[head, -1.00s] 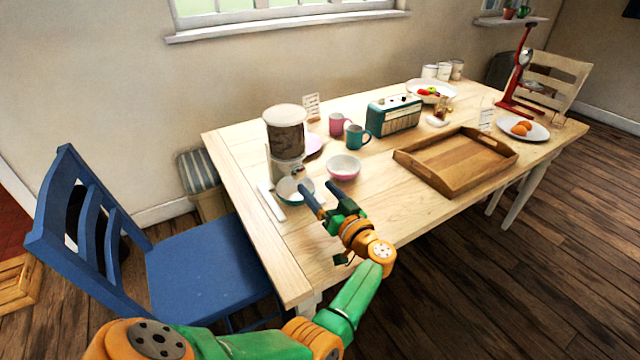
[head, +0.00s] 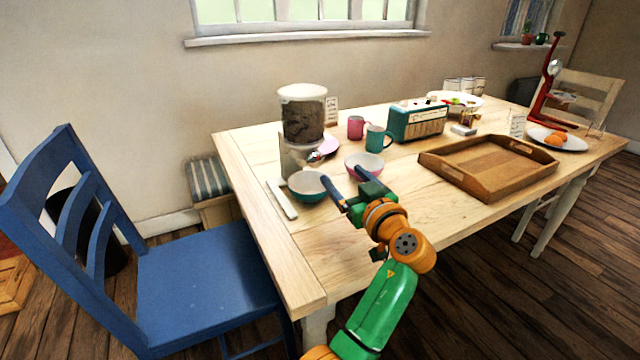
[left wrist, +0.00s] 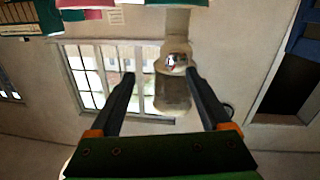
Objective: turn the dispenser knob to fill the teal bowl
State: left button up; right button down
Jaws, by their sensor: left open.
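The dispenser (head: 303,118) stands near the left end of the table, a grey-brown filled hopper with a pale lid on a light stand. Its shiny knob (head: 315,156) is on the front; in the left wrist view, where the scene is upside down, the knob (left wrist: 176,62) shows just beyond and between the fingertips. The teal bowl (head: 301,193), pale inside, sits upright below the dispenser's front. My left gripper (head: 346,184) is open and empty, in front of the dispenser and right of the bowl, apart from the knob. My right gripper is not in view.
A pink bowl (head: 358,161) stands just behind the left gripper. A pink mug (head: 355,128), a teal mug (head: 376,140) and a radio (head: 418,122) are farther back. A wooden tray (head: 488,189) lies right. A white utensil (head: 283,200) lies left of the teal bowl. A blue chair (head: 205,280) stands left.

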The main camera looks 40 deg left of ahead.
aim_at(317, 160)
pick_arm(q)
jog(key=a, duration=0.2)
jog(key=a+n+g+p, duration=0.1)
jog(key=a, duration=0.1)
jog(key=a+n, duration=0.1)
jog(key=a, duration=0.1)
jog(key=shift+w+a+r+g+y+p, duration=0.25)
jog(key=shift+a+r+g+y+p, duration=0.05)
jog(key=shift+a+r+y+p, duration=0.1)
jog(key=shift+w+a+f, duration=0.1)
jog(key=shift+w+a, duration=0.05)
jog(key=shift+a, duration=0.15)
grip_shut()
